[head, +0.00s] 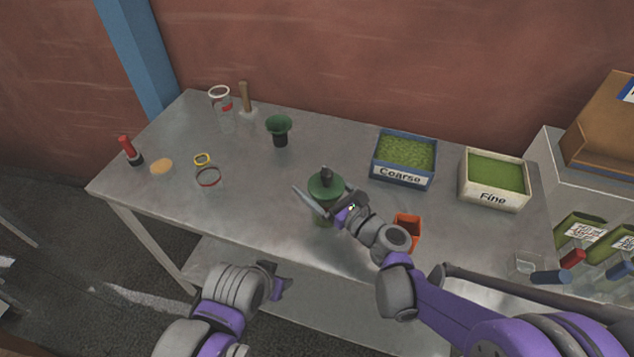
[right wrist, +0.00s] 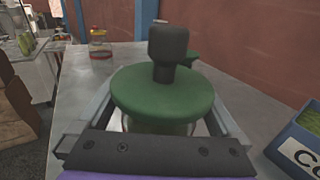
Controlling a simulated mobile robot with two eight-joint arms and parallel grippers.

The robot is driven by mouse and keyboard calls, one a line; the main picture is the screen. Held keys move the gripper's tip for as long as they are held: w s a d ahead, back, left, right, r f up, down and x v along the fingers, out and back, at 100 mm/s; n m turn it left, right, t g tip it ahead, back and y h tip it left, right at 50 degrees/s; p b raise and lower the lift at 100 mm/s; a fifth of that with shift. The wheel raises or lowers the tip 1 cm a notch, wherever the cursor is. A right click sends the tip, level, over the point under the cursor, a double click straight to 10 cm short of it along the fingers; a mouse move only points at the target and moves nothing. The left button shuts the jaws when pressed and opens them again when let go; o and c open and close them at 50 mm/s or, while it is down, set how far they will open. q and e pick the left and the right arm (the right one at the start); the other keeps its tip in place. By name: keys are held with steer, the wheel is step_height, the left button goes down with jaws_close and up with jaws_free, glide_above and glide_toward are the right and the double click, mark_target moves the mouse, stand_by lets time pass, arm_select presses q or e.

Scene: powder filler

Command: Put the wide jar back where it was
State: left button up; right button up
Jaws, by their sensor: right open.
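A glass jar with green contents (head: 324,216) stands upright on the table under a green disc-shaped top with a black knob (head: 326,184). My right gripper (head: 325,212) is open, with its fingers on either side of this jar, just below the green top. In the right wrist view the green top (right wrist: 162,95) sits between the fingers and hides most of the glass. Another clear jar with a yellow rim and red band (head: 208,178) stands at the left; it also shows in the right wrist view (right wrist: 100,46). My left gripper (head: 275,285) is low before the table's front edge, its jaws unclear.
Coarse (head: 404,158) and Fine (head: 494,180) bins are at the right. An orange container (head: 407,229) is near my right wrist.

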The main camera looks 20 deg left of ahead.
mark_target(336, 200)
steer(key=shift+r, duration=0.15)
steer(key=b+v, duration=0.1)
steer(key=v, duration=1.1)
